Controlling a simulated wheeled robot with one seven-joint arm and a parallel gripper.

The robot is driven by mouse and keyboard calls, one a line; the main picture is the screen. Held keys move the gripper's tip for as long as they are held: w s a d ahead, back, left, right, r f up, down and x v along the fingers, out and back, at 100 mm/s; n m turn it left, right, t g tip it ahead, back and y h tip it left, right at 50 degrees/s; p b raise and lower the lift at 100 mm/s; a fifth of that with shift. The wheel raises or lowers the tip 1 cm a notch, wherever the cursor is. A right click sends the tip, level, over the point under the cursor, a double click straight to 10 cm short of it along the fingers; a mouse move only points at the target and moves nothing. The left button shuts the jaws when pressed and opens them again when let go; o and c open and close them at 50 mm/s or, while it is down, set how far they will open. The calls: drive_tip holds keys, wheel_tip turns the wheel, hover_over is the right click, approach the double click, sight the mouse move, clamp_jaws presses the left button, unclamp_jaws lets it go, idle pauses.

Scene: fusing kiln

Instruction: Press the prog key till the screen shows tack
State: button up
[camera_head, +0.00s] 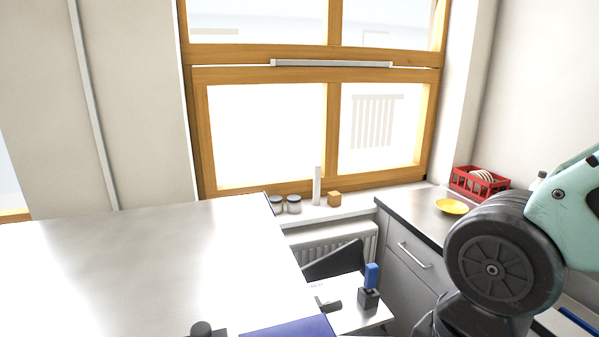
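No prog key and no screen can be made out in the head view. A large shiny metal surface (130,270) fills the lower left; I cannot tell whether it is the kiln. A dark blue flat piece (290,328) and a black knob-like part (202,328) show at its lower edge, cut off by the frame. My arm, teal and black, stands at the right side. My gripper is outside the view, so its state does not show.
A small white table (345,318) holds a dark block with a blue-handled item (371,275). A counter (415,208) at right bears a yellow dish (451,206) and a red rack (478,184) with plates. Jars (293,204) and a wooden block (334,199) stand on the windowsill.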

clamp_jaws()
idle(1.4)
